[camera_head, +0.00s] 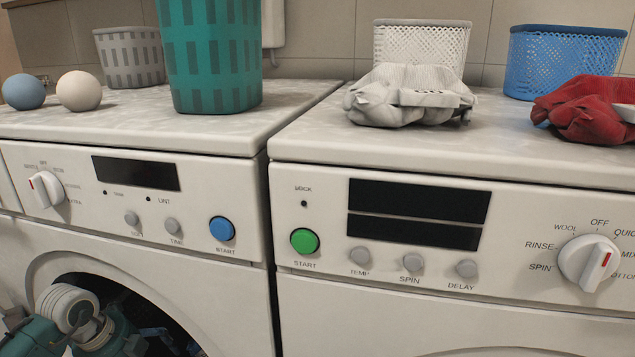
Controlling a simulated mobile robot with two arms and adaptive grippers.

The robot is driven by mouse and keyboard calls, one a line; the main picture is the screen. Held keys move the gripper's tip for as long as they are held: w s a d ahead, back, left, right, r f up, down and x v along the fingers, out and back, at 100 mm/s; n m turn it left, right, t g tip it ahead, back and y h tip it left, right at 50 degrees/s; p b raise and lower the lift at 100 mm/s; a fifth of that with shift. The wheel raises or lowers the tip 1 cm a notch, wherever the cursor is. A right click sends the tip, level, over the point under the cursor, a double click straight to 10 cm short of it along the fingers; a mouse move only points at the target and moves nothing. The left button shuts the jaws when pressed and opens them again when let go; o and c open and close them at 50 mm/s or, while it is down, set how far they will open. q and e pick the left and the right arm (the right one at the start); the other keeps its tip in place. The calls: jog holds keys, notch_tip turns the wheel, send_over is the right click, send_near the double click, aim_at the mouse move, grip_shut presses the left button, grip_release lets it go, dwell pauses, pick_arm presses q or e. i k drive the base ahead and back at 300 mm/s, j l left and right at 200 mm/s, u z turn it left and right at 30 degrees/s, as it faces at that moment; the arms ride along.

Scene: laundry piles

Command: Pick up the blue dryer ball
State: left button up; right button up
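The blue dryer ball (23,92) sits on top of the left machine, near the picture's left edge. A cream ball (79,91) lies just to its right, close beside it. My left arm shows at the bottom left, in front of the left machine's round door opening, well below the ball. Its fingertips cannot be made out, so whether the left gripper is open or shut is unclear. My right gripper is out of the picture.
A tall teal basket (210,55) and a grey basket (130,57) stand right of and behind the balls. On the right machine are grey cloth (410,92), red cloth (588,110), a white basket (421,44) and a blue basket (562,60). The front strip of the left top (120,122) is clear.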

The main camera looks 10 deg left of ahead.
aim_at(22, 93)
jog(key=k, duration=1)
